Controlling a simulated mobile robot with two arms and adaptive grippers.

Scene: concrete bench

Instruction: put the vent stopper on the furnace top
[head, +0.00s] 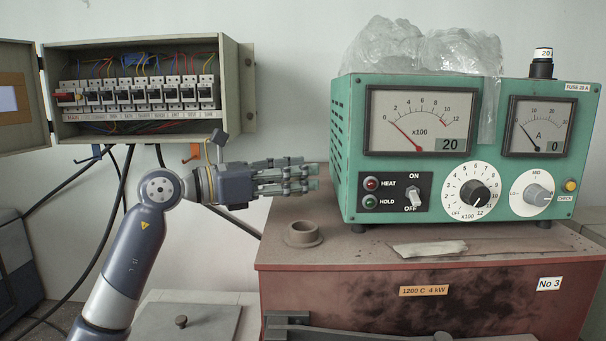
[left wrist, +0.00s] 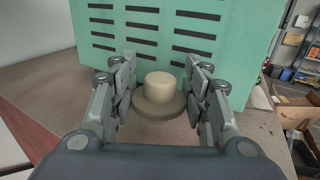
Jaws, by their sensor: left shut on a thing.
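My left gripper (head: 306,178) reaches in level from the left, above the left end of the brick-red furnace top (head: 345,243). In the left wrist view, the pale, round vent stopper (left wrist: 159,84) is between the fingers of the left gripper (left wrist: 160,92), which is shut on it. A wider grey-brown ring shows around its lower part; I cannot tell whether this belongs to the stopper. In the head view the fingers hide the stopper. Below them, a short brown round collar (head: 302,236) stands on the furnace top, apart from the fingers. My right gripper is out of view.
A green meter box (head: 342,190) stands on the furnace just right of the gripper; its slotted side (left wrist: 160,30) fills the wrist view's background. A flat pale strip (head: 428,248) lies in front of it. An open breaker box (head: 229,90) hangs behind, with cables below.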

